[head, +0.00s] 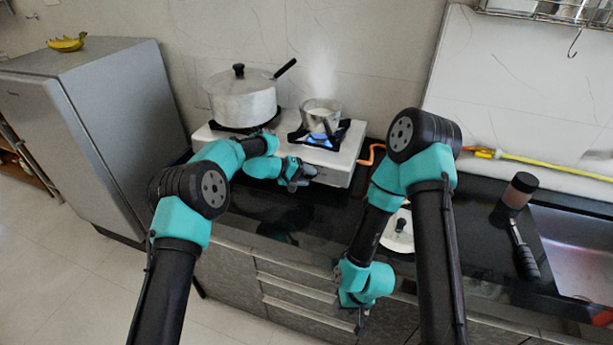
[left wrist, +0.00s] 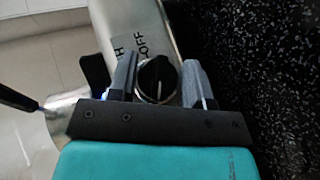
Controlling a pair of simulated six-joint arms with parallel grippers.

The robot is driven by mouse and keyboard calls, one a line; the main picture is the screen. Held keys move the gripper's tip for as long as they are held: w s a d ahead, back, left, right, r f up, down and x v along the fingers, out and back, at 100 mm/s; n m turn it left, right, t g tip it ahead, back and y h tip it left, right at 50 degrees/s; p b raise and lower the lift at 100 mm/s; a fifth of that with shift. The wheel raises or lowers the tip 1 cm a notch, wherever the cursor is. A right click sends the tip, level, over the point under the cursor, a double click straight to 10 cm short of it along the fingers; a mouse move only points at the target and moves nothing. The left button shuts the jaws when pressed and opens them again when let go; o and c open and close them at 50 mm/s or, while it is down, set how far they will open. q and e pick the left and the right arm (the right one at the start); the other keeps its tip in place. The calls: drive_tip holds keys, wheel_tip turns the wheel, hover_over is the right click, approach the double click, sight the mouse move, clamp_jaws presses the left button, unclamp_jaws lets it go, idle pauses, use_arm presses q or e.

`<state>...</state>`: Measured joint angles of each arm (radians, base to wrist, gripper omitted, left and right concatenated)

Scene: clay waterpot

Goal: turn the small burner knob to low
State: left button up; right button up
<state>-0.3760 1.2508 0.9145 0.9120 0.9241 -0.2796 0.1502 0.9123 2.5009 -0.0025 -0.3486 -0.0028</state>
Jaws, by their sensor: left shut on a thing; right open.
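The small burner knob (left wrist: 157,78) is black with a silver ring, on the stove's pale front panel beside the lettering "OFF" and part of an "H". My left gripper (left wrist: 160,82) has one finger on each side of it and is shut on it. In the head view my left gripper (head: 297,182) is at the front of the white stove (head: 340,170), hiding the knob. A blue flame burns under the small pot (head: 321,116), which steams. My right gripper (head: 360,322) is open and empty, low in front of the counter.
A large lidded pot (head: 243,103) stands on the left burner. On the black counter to the right are a white lid (head: 398,240), a dark-topped jar (head: 519,192) and a black-handled tool (head: 525,255). A grey fridge (head: 110,110) stands left.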

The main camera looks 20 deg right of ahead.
use_arm(q)
drive_tip(key=shift+n+h, duration=0.3)
drive_tip(key=shift+h, duration=0.2)
drive_tip(key=o, duration=0.9)
drive_tip(key=v, duration=1.7)
drive_tip(key=shift+a, duration=0.25)
